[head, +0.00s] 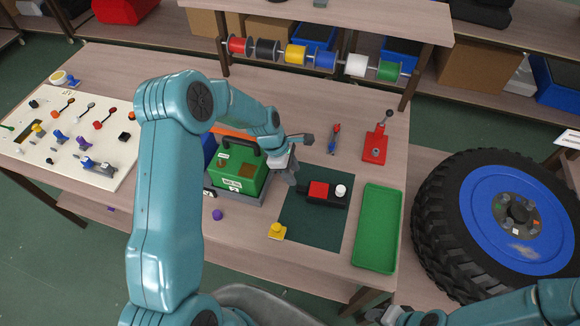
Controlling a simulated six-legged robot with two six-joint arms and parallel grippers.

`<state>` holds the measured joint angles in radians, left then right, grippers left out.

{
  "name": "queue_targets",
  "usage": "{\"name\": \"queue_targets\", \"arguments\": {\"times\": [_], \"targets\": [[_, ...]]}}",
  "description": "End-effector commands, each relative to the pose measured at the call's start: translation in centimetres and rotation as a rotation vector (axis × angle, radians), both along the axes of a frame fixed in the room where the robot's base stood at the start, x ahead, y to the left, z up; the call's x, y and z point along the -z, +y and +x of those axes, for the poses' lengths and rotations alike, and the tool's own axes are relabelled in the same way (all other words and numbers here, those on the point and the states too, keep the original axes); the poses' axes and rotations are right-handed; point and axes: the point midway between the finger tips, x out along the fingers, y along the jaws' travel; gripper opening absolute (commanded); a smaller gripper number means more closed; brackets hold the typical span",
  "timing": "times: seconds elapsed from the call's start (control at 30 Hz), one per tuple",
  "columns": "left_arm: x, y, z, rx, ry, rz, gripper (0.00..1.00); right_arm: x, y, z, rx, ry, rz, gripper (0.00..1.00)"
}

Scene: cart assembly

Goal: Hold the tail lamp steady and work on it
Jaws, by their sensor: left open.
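The tail lamp (319,190), a black block with a red square lens and a white round knob, lies on the dark green mat (310,226). My left arm reaches over the table from the left. Its gripper (300,161) is open and empty, just above and left of the tail lamp, apart from it. My right gripper (400,316) is low at the bottom edge, off the table's front, partly cut off, and its jaws cannot be made out.
A green battery-like box (238,172) stands left of the mat. A green tray (377,228) lies right of it. A yellow piece (277,231) sits at the mat's corner. A large wheel (515,220) stands at the right.

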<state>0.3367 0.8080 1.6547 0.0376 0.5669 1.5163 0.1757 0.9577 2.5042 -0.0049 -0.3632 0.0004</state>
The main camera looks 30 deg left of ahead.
Motion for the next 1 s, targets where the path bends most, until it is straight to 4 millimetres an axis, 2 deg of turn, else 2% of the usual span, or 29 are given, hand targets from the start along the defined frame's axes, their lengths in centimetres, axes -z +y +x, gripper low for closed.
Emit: {"name": "queue_targets", "arguments": {"times": [0.23,0.5,0.7,0.73,0.8,0.87,0.93,0.97,1.0], "targets": [[2.6,-0.8,-0.1,0.001,0.003,-0.001,0.43,1.3,0.0,0.0,0.0,0.001,0.0,0.43],[6.3,-1.9,0.4,0.002,0.0,0.0,0.43,4.0,0.0,0.0,0.001,0.0,0.0,0.43],[7.3,-2.3,0.7,0.001,0.0,0.0,0.43,4.7,0.0,0.0,0.0,0.001,0.0,0.43],[7.2,-2.3,0.7,0.001,0.0,0.0,0.39,4.6,0.0,0.0,0.0,0.001,0.0,0.43],[7.1,-2.3,0.8,0.001,0.001,0.0,0.17,4.4,0.0,0.0,0.0,0.0,0.0,0.43],[7.1,-2.2,0.8,0.0,0.001,0.0,0.0,4.4,0.0,0.0,0.0,0.0,0.0,0.43],[7.1,-2.2,0.8,0.0,0.001,0.0,0.0,4.4,0.0,0.0,0.0,0.0,0.0,0.43],[7.1,-2.2,0.8,0.0,0.001,0.0,0.16,4.4,0.0,0.0,0.0,0.0,0.0,0.43],[7.1,-2.2,0.8,0.0,0.001,0.0,0.03,4.4,0.0,0.0,0.0,0.0,0.0,0.43]]}}
